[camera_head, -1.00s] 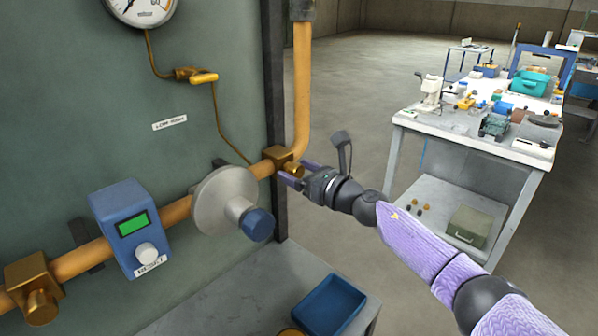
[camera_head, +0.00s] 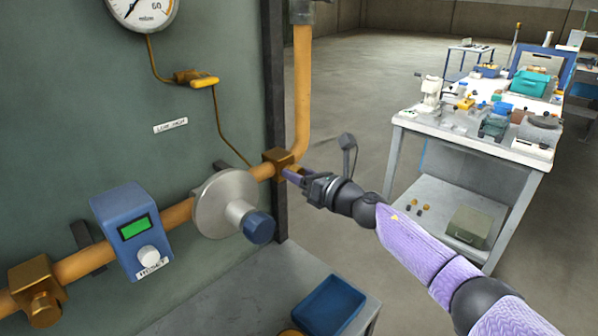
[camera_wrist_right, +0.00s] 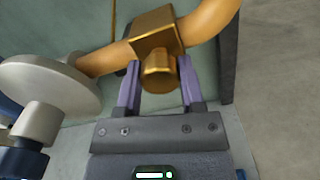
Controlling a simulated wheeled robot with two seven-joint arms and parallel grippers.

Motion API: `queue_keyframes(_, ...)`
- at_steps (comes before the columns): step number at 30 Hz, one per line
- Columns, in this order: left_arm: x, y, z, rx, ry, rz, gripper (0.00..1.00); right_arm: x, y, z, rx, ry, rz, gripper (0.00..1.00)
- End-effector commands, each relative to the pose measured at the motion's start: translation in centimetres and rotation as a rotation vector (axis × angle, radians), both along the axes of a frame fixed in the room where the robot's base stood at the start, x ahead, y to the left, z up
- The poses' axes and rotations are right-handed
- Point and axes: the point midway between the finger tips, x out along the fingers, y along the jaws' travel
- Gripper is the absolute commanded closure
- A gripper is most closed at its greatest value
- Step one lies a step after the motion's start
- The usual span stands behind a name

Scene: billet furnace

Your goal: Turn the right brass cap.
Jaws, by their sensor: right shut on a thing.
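The right brass cap (camera_wrist_right: 159,74) sticks out of a square brass block (camera_wrist_right: 154,30) on the orange pipe in the right wrist view. My right gripper (camera_head: 289,174) has one purple finger on each side of the cap and is shut on it. In the head view the brass block (camera_head: 277,160) shows at the pipe's bend, and my fingers mostly hide the cap. Another brass cap (camera_head: 42,306) sits on the pipe at the lower left, away from my gripper. My left gripper is not in view.
A grey disc-shaped fitting with a blue knob (camera_head: 259,227) stands out left of my gripper. A blue meter box (camera_head: 131,230) is further left. A blue tray (camera_head: 330,304) lies on the bench below. A cluttered worktable (camera_head: 480,140) stands behind my right arm.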

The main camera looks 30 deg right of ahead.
Motion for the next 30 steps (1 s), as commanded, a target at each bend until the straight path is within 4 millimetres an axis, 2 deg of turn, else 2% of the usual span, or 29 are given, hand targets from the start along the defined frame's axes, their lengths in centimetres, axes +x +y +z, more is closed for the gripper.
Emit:
queue_keyframes(16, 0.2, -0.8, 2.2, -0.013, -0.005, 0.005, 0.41, 0.0, -0.1, 0.2, 0.489, 0.170, -0.002, 1.00)
queue_keyframes(30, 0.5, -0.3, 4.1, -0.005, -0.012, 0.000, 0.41, 0.0, -0.2, 0.1, 0.910, 0.317, -0.001, 1.00)
